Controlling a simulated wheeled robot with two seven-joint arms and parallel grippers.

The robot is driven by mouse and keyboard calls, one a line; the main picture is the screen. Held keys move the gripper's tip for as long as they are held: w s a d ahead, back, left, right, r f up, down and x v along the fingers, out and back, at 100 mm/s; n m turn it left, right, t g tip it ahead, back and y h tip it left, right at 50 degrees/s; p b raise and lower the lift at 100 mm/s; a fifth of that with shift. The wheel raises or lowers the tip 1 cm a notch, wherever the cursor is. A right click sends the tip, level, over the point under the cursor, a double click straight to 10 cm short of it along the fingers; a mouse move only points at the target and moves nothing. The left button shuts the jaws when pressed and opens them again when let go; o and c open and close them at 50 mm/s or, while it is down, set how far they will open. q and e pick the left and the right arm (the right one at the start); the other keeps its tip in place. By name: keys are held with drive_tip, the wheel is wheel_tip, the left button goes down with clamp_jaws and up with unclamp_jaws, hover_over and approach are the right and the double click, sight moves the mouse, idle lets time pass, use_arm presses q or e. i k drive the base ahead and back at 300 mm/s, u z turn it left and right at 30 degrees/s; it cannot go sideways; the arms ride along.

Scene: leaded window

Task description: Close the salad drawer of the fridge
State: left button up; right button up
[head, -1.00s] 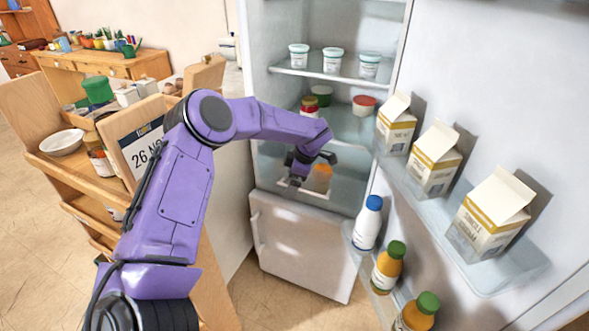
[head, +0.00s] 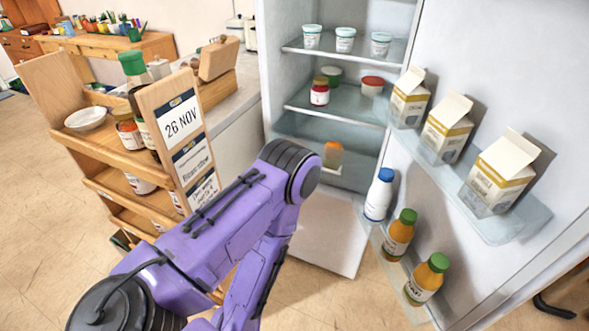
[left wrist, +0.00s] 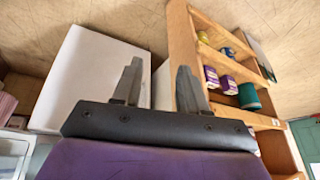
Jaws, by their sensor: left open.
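The salad drawer (head: 352,178) is the clear bin at the bottom of the open fridge compartment (head: 264,70). An orange item (head: 333,155) shows in it. The drawer looks set back within the compartment, but my arm covers part of its front, so I cannot tell if it is fully shut. My left arm is bent in front of the fridge, and its gripper is outside the head view. In the left wrist view my left gripper (left wrist: 158,75) is open, with nothing between its fingers. My right gripper is in neither view.
The fridge door stands open at right, with cartons (head: 447,126) and bottles (head: 398,235) on its racks. A wooden shelf rack (head: 110,155) stands at left, also in the left wrist view (left wrist: 182,45). Jars and tubs stand on the fridge shelves (head: 345,103).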

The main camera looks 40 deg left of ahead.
sight(339, 173)
drive_tip(key=u, duration=0.5)
drive_tip(key=k, duration=0.5)
drive_tip(key=u, duration=2.85)
drive_tip(key=i, duration=0.5)
drive_tip(key=z, duration=1.8)
drive_tip(key=i, duration=0.5)
